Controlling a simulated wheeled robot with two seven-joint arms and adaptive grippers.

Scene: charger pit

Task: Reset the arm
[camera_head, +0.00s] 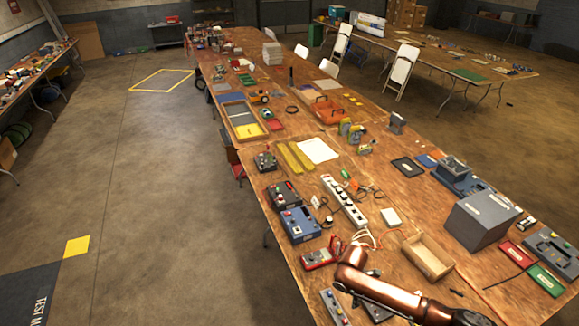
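My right arm, copper-brown, comes in from the lower right over the near part of the long wooden table (292,207). Its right gripper (347,247) is at the far end of the arm, small and partly hidden by the arm. I cannot tell whether its fingers are open or shut. It is near the lower end of a white power strip (343,201) and white cables; I cannot tell if it touches them. My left gripper and arm are not in view.
A wooden tray (446,264) lies right of my arm, with a large grey box (470,222) beyond it. Blue-grey devices (299,225) and a red meter (317,260) lie to the left. The concrete floor left of the table is mostly clear.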

